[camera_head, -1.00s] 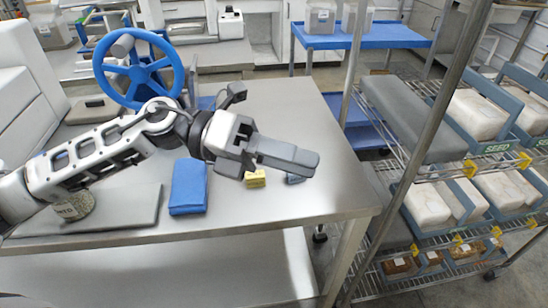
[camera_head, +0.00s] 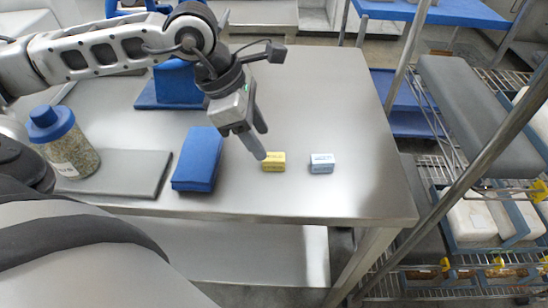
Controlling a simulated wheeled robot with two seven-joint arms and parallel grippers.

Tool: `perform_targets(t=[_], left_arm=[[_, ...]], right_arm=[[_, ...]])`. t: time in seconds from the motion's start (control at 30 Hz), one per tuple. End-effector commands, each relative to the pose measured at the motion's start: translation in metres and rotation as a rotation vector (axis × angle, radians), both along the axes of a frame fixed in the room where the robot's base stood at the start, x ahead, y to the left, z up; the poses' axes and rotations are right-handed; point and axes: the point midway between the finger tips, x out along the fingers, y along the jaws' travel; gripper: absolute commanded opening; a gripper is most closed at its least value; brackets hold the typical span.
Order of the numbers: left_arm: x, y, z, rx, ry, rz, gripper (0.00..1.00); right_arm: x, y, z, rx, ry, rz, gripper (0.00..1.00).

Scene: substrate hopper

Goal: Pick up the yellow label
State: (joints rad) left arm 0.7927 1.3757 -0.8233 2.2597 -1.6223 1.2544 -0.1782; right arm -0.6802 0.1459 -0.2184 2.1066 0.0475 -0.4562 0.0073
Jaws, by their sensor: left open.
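The yellow label (camera_head: 274,162) is a small yellow block lying on the metal table (camera_head: 345,120), right of a blue box. My left gripper (camera_head: 262,146) comes in from the upper left and points down. Its fingers are open, and the tips appear just above and beside the label's upper left edge. I cannot tell whether they touch it. Nothing is held between the fingers. My right gripper is not in view.
A small pale blue block (camera_head: 321,163) lies right of the label. A blue box (camera_head: 199,158), a grey mat (camera_head: 122,170) and a blue-lidded jar (camera_head: 68,150) stand to the left. A wire rack (camera_head: 440,200) stands beyond the table's right edge.

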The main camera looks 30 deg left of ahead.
Motion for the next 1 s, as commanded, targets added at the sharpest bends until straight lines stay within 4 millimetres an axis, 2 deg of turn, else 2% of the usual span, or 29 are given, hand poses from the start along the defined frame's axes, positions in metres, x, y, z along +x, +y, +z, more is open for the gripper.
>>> perform_targets(t=[0.17,0.5,0.77,0.8,0.93,0.97,1.0], left_arm=[[0.002,-0.004,-0.01,0.0,0.002,-0.001,0.47],[0.013,-0.017,-0.052,-0.002,0.003,0.0,0.47],[0.014,-0.017,-0.056,0.0,0.0,0.001,0.47],[0.014,-0.017,-0.056,0.0,0.0,0.001,0.41],[0.014,-0.017,-0.056,0.0,0.0,0.001,0.05],[0.014,-0.017,-0.056,0.0,0.0,0.001,0.0],[0.014,-0.017,-0.056,0.0,0.0,0.001,0.0]], right_arm=[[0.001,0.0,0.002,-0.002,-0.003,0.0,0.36],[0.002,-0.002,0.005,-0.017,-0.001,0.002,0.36],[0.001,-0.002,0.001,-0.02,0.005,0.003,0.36],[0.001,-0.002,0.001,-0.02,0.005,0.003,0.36],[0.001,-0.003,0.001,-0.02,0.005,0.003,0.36],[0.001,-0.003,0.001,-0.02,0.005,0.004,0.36],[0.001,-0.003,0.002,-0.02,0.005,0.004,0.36]])
